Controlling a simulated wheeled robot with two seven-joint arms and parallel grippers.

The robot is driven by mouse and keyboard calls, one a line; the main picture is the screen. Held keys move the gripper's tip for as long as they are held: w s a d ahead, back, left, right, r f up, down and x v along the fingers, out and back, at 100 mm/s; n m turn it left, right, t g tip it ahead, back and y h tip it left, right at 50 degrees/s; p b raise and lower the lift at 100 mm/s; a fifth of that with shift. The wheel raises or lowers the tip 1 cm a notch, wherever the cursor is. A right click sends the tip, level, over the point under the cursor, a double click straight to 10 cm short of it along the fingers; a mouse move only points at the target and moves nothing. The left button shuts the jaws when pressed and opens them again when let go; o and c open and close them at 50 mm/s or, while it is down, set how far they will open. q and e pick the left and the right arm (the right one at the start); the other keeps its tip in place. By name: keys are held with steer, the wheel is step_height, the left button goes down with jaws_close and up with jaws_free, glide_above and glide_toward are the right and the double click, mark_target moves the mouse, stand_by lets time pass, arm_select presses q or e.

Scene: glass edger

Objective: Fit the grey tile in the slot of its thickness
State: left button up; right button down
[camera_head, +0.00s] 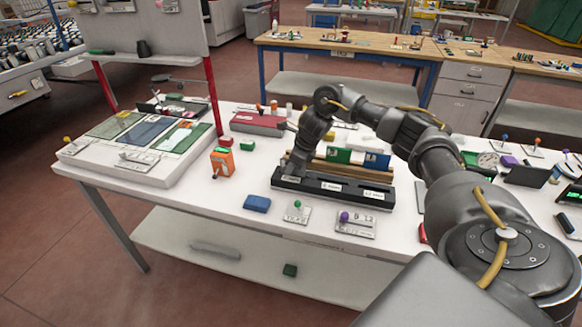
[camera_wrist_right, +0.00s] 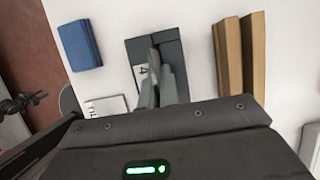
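A long black block with labelled slots (camera_head: 335,188) lies on the white table, and its dark end with a "4" label shows in the right wrist view (camera_wrist_right: 141,52). My right gripper (camera_head: 294,174) points down at the block's left end. In the right wrist view its grey fingers (camera_wrist_right: 162,85) are close together over the block. The grey tile cannot be told apart from the grey fingers and dark block, so whether it is between them is unclear. A green tile (camera_head: 338,154) and a blue tile (camera_head: 376,160) stand at a wooden rack (camera_head: 325,165) behind the block. My left gripper is out of view.
A blue block (camera_head: 257,203) and small plates with a green knob (camera_head: 297,213) and purple knob (camera_head: 355,222) lie in front. An orange box (camera_head: 222,164) stands to the left. A raised white board with coloured panels (camera_head: 150,140) fills the table's left end.

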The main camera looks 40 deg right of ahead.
steer(key=shift+f, duration=0.1)
stand_by(0.3)
steer(key=c, duration=1.6)
jaws_free()
steer(key=shift+o, duration=0.2)
steer(key=b+v, duration=0.1)
steer(key=v, duration=0.3)
steer(key=p+v, duration=0.1)
steer(key=v, duration=0.6)
steer(key=shift+f, duration=0.1)
